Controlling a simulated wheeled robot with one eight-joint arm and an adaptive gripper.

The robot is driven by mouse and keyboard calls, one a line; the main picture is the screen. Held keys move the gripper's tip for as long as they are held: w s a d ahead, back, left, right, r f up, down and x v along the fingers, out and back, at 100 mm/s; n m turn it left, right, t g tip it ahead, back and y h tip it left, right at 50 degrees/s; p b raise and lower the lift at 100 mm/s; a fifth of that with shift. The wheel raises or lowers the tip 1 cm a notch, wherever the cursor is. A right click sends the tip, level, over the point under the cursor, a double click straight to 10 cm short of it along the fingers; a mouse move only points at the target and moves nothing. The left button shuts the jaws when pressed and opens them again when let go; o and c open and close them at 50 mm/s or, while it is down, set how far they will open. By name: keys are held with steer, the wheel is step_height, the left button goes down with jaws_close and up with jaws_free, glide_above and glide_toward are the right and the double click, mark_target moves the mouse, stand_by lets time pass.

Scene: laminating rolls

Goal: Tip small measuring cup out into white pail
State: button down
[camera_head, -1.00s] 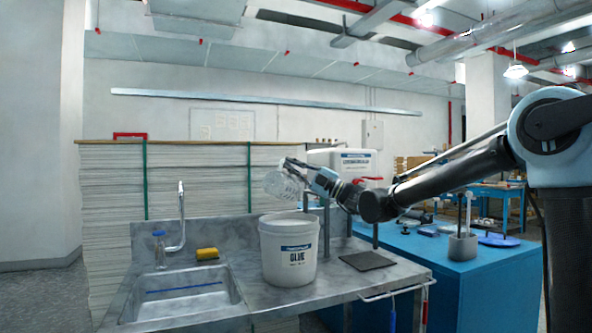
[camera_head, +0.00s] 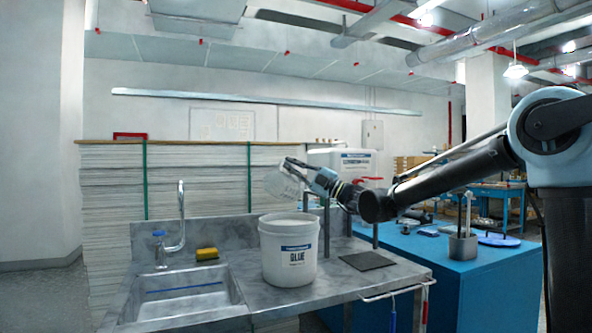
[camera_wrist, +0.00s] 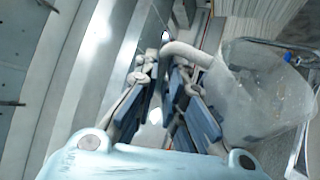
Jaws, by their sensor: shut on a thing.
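The small measuring cup (camera_head: 281,184) is clear and held in the air above the white pail. It looks tilted; in the wrist view (camera_wrist: 258,92) it is to the right of the fingers, its handle running between them. I see a few small specks or drops on its wall. My gripper (camera_head: 296,166) is shut on the cup's handle; its blue-padded fingers (camera_wrist: 172,75) show in the wrist view. The white pail (camera_head: 288,258), labelled GLUE, stands upright on the metal counter, directly below the cup and apart from it. The pail's inside is mostly hidden by its rim.
A sink (camera_head: 185,296) with a tall tap (camera_head: 181,215) and a yellow sponge (camera_head: 207,254) is left of the pail. A dark mat (camera_head: 368,260) lies on the counter to its right. A white container (camera_head: 350,160) stands behind my gripper. A blue table (camera_head: 475,275) is at right.

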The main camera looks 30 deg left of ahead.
mark_target(284, 178)
steer(key=shift+s, duration=0.1)
stand_by(0.4)
steer(key=shift+s+r+n+g+h, duration=0.2)
steer(key=shift+s+n+g+h, duration=0.15)
steer(key=shift+s+n+g, duration=0.6)
steer(key=shift+s+r+n+g+h, duration=0.3)
steer(key=shift+s+n, duration=0.35)
steer(key=shift+n, duration=0.7)
steer(key=shift+s+f, duration=0.1)
steer(key=shift+s+f+n+g+h, duration=0.45)
steer(key=shift+s+n, duration=0.3)
steer(key=shift+n, duration=0.25)
steer(key=shift+s+f+n+g+h, duration=0.35)
steer(key=shift+s+n, duration=0.35)
steer(key=shift+n, duration=0.3)
steer(key=shift+s, duration=0.1)
steer(key=shift+s+f+n+g+h, duration=0.25)
steer(key=shift+s+f+n+h, duration=0.35)
steer(key=shift+n, duration=0.3)
steer(key=shift+s+f+n+g+h, duration=0.2)
steer(key=shift+s+f+n+h, duration=0.15)
steer(key=shift+s+f+n, duration=0.4)
steer(key=shift+r, duration=0.25)
steer(key=shift+n, duration=0.25)
